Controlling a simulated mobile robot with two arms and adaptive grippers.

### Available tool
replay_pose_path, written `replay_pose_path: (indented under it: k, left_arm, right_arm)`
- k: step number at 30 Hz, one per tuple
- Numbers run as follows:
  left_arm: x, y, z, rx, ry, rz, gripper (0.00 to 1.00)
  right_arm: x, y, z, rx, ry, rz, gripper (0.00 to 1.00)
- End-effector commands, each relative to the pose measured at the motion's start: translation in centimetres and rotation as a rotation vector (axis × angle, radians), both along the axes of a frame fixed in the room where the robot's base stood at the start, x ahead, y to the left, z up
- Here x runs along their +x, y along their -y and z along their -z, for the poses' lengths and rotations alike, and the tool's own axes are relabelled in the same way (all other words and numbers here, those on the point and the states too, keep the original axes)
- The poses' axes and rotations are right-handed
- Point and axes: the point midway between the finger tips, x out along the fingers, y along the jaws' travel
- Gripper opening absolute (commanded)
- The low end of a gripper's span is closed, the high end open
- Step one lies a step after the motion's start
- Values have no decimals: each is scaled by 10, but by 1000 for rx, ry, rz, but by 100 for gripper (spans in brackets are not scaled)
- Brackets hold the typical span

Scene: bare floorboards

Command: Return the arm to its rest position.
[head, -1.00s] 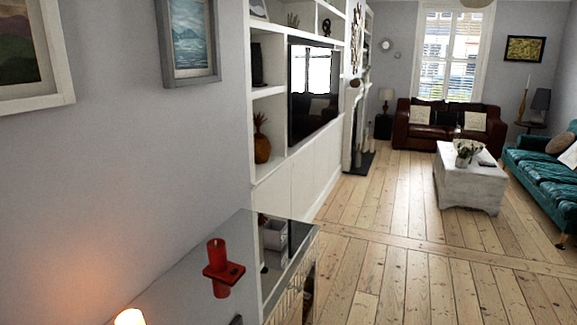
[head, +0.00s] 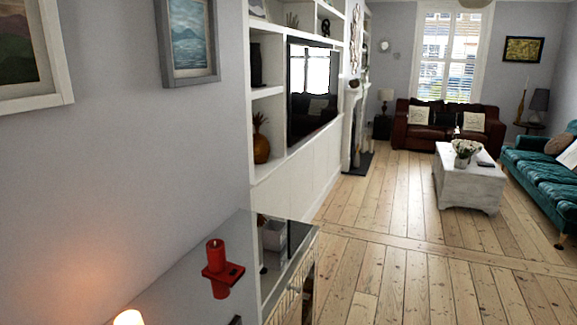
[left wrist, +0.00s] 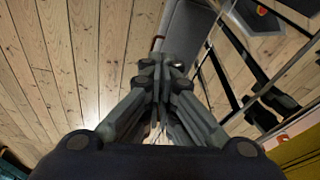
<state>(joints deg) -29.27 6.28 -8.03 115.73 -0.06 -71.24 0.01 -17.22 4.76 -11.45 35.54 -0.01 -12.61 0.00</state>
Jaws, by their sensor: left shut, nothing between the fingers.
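My left gripper (left wrist: 160,70) shows in the left wrist view, in the middle of the picture. Its fingers are together, with nothing between them. It hangs over the floorboards (left wrist: 60,60), beside a mirrored cabinet (left wrist: 240,55) on the right of that view. In the head view neither gripper can be made out. My right gripper is not in view.
In the head view, the mirrored cabinet (head: 190,275) stands along the left wall with a red candle in a holder (head: 220,268) on it. Bare floor (head: 400,270) lies open to its right. A white chest (head: 465,183) and a teal sofa (head: 540,170) stand further off.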

Motion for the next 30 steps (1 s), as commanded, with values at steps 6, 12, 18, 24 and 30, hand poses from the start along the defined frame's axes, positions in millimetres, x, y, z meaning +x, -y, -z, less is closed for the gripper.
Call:
replay_pose_path:
  k: [6,12,18,24,30]
  left_arm:
    - [-21,-2,101,5,-49,7,0]
    - [-61,-7,181,9,-86,16,0]
    - [-118,-17,245,14,-125,24,0]
    - [-173,-28,281,19,-152,31,0]
    - [-199,-33,291,20,-162,35,0]
  right_arm:
    - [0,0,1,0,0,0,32]
    - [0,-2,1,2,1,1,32]
    - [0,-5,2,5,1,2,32]
    - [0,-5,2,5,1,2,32]
    - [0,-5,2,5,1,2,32]
